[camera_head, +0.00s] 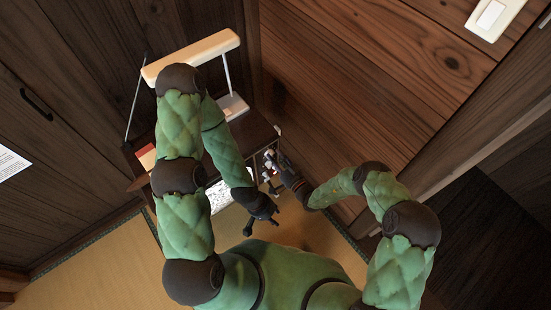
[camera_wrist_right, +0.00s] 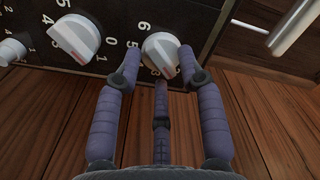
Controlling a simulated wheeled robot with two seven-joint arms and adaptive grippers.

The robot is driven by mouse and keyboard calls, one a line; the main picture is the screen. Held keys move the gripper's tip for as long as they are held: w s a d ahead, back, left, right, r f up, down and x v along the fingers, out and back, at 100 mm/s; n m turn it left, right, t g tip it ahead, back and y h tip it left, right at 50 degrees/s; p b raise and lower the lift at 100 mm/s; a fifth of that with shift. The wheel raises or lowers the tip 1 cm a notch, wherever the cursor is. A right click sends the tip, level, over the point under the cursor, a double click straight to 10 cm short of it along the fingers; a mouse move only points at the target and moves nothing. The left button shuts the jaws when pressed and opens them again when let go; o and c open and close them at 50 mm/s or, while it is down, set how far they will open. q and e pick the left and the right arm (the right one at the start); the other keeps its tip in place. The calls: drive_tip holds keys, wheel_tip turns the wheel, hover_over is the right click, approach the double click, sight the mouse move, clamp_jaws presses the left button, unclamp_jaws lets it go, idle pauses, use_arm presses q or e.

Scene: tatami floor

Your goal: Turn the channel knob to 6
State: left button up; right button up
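In the right wrist view, a dark panel (camera_wrist_right: 200,20) carries several white knobs with white digits around them. My right gripper (camera_wrist_right: 160,62) has its fingers spread around one round white knob (camera_wrist_right: 160,46), one fingertip on each side and a third finger below it. I cannot tell whether the fingertips touch it. A second white knob (camera_wrist_right: 76,36) sits to its left, and part of a third (camera_wrist_right: 12,50) shows at the left edge. In the head view, my right gripper (camera_head: 272,165) is at the panel side. My left gripper (camera_head: 262,228) is open and looks empty, below it.
A cream desk lamp (camera_head: 200,52) stands on a dark shelf (camera_head: 255,130) at the wooden wall. A silver bar handle (camera_wrist_right: 297,25) sticks out right of the panel in the wrist view. Tatami floor (camera_head: 100,265) lies open at the lower left.

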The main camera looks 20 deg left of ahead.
clamp_jaws()
drive_tip(key=shift+m, duration=0.4)
drive_tip(key=shift+s+a+f+m+p, duration=0.1)
drive_tip(key=shift+s+m+p, duration=0.05)
drive_tip(key=shift+m, duration=5.75)
drive_tip(key=shift+s+a+r+m+p, duration=0.1)
drive_tip(key=shift+s+a+m+p, duration=0.1)
drive_tip(key=shift+m, duration=5.7)
drive_tip(key=shift+s+a+f+m+p, duration=0.1)
drive_tip(key=shift+m+p, duration=0.05)
drive_tip(key=shift+m, duration=5.75)
